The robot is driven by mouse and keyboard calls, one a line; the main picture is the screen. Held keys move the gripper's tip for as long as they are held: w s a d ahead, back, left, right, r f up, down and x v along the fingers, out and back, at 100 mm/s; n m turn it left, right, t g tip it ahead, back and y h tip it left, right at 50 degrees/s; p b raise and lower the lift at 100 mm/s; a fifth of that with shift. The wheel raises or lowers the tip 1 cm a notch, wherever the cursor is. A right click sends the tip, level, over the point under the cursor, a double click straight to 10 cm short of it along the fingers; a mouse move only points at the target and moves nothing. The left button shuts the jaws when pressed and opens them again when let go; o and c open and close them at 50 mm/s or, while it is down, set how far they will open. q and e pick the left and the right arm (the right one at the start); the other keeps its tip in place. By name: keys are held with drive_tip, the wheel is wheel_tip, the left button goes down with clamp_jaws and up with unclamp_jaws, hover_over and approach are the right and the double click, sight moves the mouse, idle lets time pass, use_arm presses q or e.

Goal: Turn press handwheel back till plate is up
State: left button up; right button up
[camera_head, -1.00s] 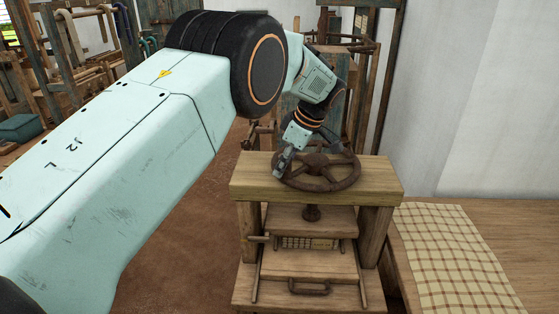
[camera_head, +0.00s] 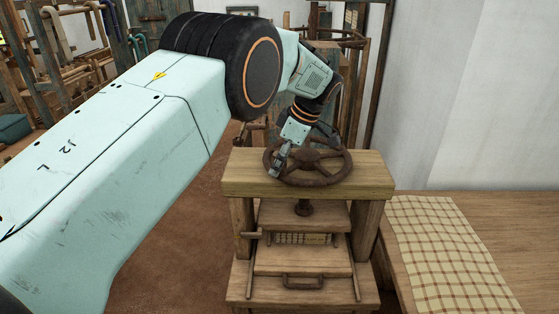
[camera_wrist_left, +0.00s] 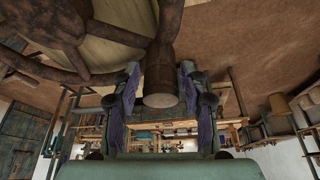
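The press (camera_head: 240,186) is a wooden frame with a rusty brown spoked handwheel (camera_head: 335,174) flat on top. A screw (camera_head: 304,208) runs down from it to a wooden pressing plate (camera_head: 330,218), which sits above a lower board. My left gripper (camera_head: 277,160) is at the wheel's left rim. In the left wrist view, the wheel's brown cylindrical handle (camera_wrist_left: 160,80) lies between the two fingers of the left gripper (camera_wrist_left: 160,72). Narrow gaps seem to show on both sides, so the fingers look open around it. My right gripper is not in view.
A wooden table (camera_head: 500,215) with a checked cloth (camera_head: 440,245) stands to the right of the press. Wooden racks (camera_head: 85,65) and frames stand behind. A white wall (camera_head: 470,100) closes the right side. Bare brown floor (camera_head: 180,235) lies left of the press.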

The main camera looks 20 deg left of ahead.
use_arm(q)
drive_tip(key=shift+o, duration=0.6)
drive_tip(key=v, duration=1.2)
drive_tip(key=shift+f, duration=0.1)
